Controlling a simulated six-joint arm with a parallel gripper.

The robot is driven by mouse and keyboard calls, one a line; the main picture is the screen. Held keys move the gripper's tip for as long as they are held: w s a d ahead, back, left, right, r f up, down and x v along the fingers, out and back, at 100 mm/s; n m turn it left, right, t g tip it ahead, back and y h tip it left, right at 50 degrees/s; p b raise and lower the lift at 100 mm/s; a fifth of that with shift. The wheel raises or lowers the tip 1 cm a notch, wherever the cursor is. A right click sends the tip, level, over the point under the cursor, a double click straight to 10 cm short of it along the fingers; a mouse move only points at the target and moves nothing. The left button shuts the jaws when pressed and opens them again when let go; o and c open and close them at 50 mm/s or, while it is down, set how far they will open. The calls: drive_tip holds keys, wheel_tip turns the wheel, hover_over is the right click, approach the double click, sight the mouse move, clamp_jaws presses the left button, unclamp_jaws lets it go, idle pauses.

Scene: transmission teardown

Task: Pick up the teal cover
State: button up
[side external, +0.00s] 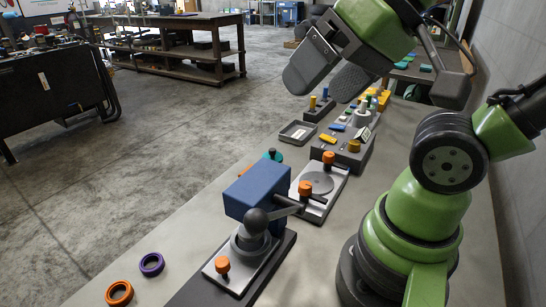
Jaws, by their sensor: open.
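A small teal round part (273,155) shows on the bench just behind the blue block, partly hidden by it. More small teal pieces (426,68) lie at the far right end of the bench, behind my arm. I cannot tell which of these is the teal cover. My gripper (323,90) is open and empty, raised above the far part of the bench. It is apart from all the teal parts, with its two grey fingers pointing down and to the left.
A blue block (257,190) stands by a lever fixture (252,243) in front. A plate with orange knobs (318,184), a grey block with a yellow knob (345,150) and a small tray (297,132) stand farther back. Purple (151,264) and orange (119,292) rings lie front left.

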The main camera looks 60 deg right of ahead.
drive_tip(key=m+g+h, duration=0.4)
drive_tip(key=m+h, duration=0.1)
hover_over(272, 149)
drive_tip(key=s+a, duration=0.2)
wheel_tip(272, 149, down, 25)
drive_tip(key=shift+d+f, duration=0.1)
drive_tip(key=shift+d, duration=0.05)
drive_tip(key=shift+x, duration=3)
drive_tip(key=shift+w+d, duration=0.1)
drive_tip(key=shift+w, duration=0.05)
drive_tip(key=c, duration=1)
